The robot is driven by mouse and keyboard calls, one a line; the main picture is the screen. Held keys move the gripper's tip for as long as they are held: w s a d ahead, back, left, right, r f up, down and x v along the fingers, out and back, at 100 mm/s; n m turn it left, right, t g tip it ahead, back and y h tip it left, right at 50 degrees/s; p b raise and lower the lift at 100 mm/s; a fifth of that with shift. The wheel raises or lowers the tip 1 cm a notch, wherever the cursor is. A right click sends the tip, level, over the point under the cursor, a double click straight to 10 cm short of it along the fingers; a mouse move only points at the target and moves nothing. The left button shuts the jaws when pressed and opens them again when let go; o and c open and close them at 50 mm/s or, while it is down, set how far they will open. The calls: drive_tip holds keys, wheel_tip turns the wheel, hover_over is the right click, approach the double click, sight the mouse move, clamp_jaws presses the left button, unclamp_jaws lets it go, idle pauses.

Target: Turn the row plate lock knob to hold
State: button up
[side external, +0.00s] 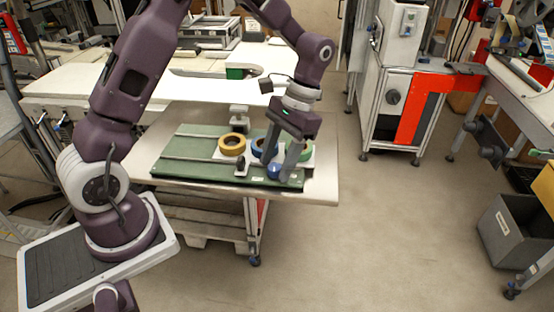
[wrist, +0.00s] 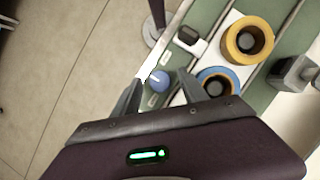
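The lock knob is blue and round with a white pointer line (wrist: 158,80), and it sits near the edge of the green plate (wrist: 203,14). White labels lie on either side of it, too small to read. In the side external view the knob (side external: 274,172) shows at the plate's front edge. My gripper (wrist: 160,82) is open, with one finger on each side of the knob. I cannot tell whether either finger touches it. In the side external view my gripper (side external: 279,168) points down at the knob's end of the plate.
A yellow tape reel (side external: 232,145), a blue reel (side external: 257,148) and a green reel (side external: 304,153) sit in a row on the plate, close to my fingers. A black-topped knob (side external: 240,167) stands in front of them, a grey block (side external: 239,116) behind. The table (side external: 322,170) is bare at right.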

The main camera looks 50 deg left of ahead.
drive_tip(key=v, duration=0.7)
drive_tip(key=shift+r, duration=0.1)
drive_tip(key=s+d+r+t, duration=0.1)
drive_tip(key=s+r+t, duration=0.3)
drive_tip(key=s+r, duration=0.45)
drive_tip(key=s+d+t, duration=0.1)
drive_tip(key=s+t, duration=0.5)
drive_tip(key=s, duration=0.5)
drive_tip(key=shift+s+d+r, duration=0.2)
drive_tip(key=shift+s+r, duration=0.1)
